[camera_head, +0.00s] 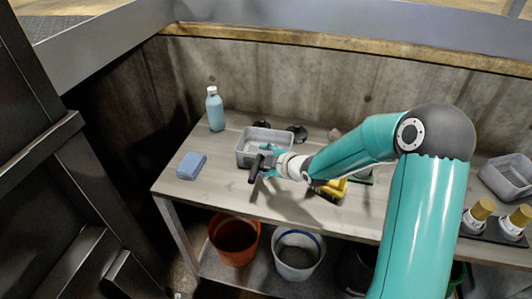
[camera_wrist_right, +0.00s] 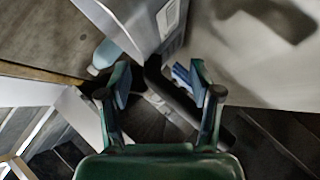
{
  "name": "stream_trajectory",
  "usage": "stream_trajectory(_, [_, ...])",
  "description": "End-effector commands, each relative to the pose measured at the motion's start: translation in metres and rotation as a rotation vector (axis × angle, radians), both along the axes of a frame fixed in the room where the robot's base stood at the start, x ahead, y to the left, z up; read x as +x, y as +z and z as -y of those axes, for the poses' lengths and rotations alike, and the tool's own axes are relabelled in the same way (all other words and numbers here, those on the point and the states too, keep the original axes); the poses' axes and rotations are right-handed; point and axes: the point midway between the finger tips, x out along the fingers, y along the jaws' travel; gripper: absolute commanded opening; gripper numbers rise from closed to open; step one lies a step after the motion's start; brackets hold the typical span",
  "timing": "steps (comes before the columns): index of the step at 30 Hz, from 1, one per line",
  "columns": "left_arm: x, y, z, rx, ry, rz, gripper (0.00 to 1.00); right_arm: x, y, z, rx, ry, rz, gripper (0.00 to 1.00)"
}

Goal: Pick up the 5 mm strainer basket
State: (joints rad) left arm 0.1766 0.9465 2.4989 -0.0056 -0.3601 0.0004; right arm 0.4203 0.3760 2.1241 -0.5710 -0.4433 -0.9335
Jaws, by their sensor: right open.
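A grey rectangular basket (camera_head: 246,145), which looks like the strainer basket, sits on the workbench; I cannot read its mesh size. A black handle (camera_head: 256,168) sticks out from its near side. My right gripper (camera_head: 266,161) is open at this handle, just in front of the basket. In the right wrist view the basket's pale wall (camera_wrist_right: 128,22) is at the top. The black handle (camera_wrist_right: 172,92) runs between the spread fingers of my right gripper (camera_wrist_right: 160,84), and no grip on it shows. My left gripper is out of view.
A blue bottle (camera_head: 215,110) and a folded blue cloth (camera_head: 191,165) are left on the bench (camera_head: 222,190). A yellow item (camera_head: 333,190) lies under my right arm. Another grey basket (camera_head: 508,178) and gold-topped containers (camera_head: 478,216) are right. Buckets (camera_head: 298,254) stand below.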

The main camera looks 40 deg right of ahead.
Motion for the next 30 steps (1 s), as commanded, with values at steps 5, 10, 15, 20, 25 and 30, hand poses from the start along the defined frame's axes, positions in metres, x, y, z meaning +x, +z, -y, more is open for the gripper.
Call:
stream_trajectory(5, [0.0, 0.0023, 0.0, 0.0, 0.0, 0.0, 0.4, 0.0121, -0.0076, -0.0004, -0.001, -0.001, 0.0, 0.64])
stream_trajectory(10, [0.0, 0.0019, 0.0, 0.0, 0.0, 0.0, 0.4, 0.0127, -0.008, -0.0004, -0.002, -0.001, 0.0, 0.64])
stream_trajectory(15, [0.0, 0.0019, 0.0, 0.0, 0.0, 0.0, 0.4, 0.0125, -0.008, -0.0005, -0.002, -0.001, 0.0, 0.44])
stream_trajectory(20, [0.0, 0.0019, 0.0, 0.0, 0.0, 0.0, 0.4, 0.0123, -0.008, -0.0005, 0.0, -0.001, -0.001, 0.17])
stream_trajectory(25, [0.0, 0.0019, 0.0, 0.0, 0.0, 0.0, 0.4, 0.0121, -0.0084, -0.0005, 0.0, -0.001, -0.002, 0.0])
stream_trajectory(30, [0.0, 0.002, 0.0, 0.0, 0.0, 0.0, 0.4, 0.0123, -0.0075, -0.0003, -0.001, -0.001, 0.0, 0.0])
